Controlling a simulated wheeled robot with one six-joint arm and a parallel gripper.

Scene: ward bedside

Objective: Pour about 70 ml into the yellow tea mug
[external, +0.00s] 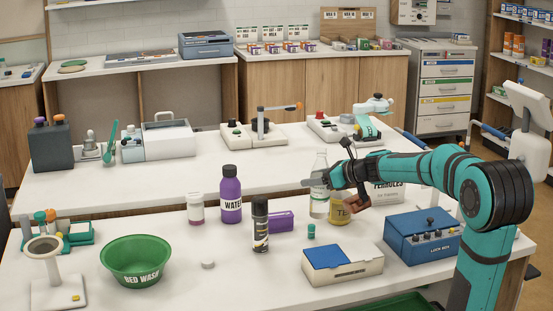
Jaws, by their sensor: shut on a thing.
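Left of the bottle stand a purple water bottle (231,199), a dark spray can (260,226) and a purple box (281,221). A green basin (136,252) is left.

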